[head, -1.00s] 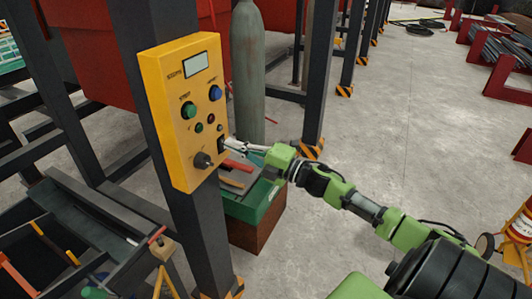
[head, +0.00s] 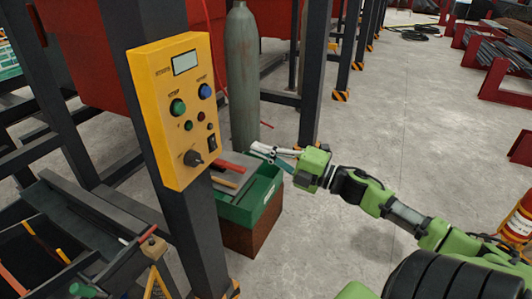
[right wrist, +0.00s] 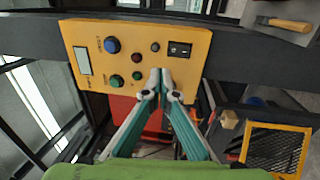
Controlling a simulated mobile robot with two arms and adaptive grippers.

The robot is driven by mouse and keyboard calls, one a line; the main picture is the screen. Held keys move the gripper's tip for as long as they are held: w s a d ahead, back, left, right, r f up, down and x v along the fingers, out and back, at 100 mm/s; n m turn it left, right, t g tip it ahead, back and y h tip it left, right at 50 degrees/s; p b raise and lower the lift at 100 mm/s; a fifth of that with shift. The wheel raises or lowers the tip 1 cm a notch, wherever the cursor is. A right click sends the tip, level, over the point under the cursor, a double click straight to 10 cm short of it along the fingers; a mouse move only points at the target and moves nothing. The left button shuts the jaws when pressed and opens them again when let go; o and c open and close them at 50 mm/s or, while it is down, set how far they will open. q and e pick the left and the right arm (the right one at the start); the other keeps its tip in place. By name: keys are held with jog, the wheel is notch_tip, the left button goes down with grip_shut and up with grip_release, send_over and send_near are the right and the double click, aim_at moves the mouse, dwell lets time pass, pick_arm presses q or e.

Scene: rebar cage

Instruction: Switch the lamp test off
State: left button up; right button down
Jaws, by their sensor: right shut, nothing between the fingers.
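The yellow control box (head: 172,110) is on a dark post and carries a display (head: 185,63), a green button (head: 177,107), a blue button (head: 205,91), small green and dark red round parts, a black rocker switch (head: 212,142) and a dark knob (head: 193,158). Its labels are too small to read. My right gripper (head: 256,149) is shut and empty, apart from the box on its right. In the right wrist view its fingertips (right wrist: 160,78) cover part of the box, and the rocker switch (right wrist: 180,50) shows beyond them. My left gripper is not in view.
A green crate (head: 258,198) with tools stands behind the post, below my right gripper. A grey gas cylinder (head: 242,80) stands behind the box. Dark posts stand around; the concrete floor at right is mostly clear.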

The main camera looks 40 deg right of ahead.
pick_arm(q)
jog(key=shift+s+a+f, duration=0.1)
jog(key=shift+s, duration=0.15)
pick_arm(e)
jog(key=shift+s+d+r, duration=0.1)
jog(key=shift+s+d, duration=0.15)
jog(key=shift+s, duration=0.45)
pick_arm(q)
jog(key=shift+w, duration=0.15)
